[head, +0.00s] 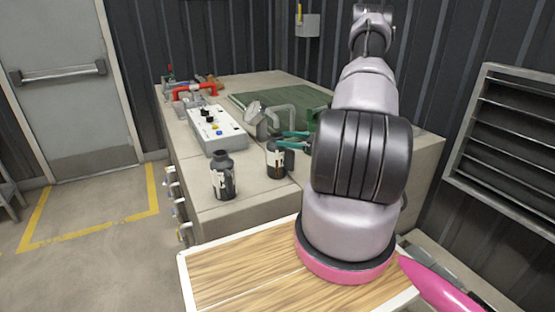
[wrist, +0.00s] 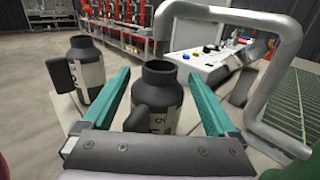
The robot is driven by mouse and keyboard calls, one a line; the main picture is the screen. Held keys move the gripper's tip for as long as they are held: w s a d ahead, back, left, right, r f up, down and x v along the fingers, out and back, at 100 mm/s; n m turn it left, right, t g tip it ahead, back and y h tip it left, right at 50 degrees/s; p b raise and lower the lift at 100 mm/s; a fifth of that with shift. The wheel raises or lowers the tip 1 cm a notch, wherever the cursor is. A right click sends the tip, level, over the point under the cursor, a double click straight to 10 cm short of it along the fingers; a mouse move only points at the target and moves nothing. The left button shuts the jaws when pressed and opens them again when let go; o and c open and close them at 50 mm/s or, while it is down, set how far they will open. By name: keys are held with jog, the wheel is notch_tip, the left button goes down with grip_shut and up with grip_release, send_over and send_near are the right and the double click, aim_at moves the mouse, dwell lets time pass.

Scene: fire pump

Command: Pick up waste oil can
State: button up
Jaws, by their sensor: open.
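Two dark cans with pale labels stand upright on the grey bench. One can (head: 223,176) is nearer the bench's left edge; it also shows at the left in the wrist view (wrist: 88,70). The other can (head: 277,160) is at my gripper (head: 294,140). In the wrist view this second can (wrist: 160,97) stands between the two green fingers of my gripper (wrist: 162,100), which are open on either side of it. I cannot tell whether either finger touches it. I cannot tell which can is the waste oil can.
A control box (head: 213,130) with knobs and buttons sits behind the cans. A grey bent handle or pipe (wrist: 290,90) is close to the right finger in the wrist view. A green ribbed mat (head: 255,98) and a red-handled valve (head: 195,90) lie farther back.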

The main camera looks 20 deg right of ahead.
aim_at(278, 135)
jog(key=x, duration=0.3)
jog(key=shift+w+a+f, duration=0.1)
jog(key=shift+w+a, duration=0.05)
jog(key=shift+w, duration=0.05)
grip_shut()
dwell(0.3)
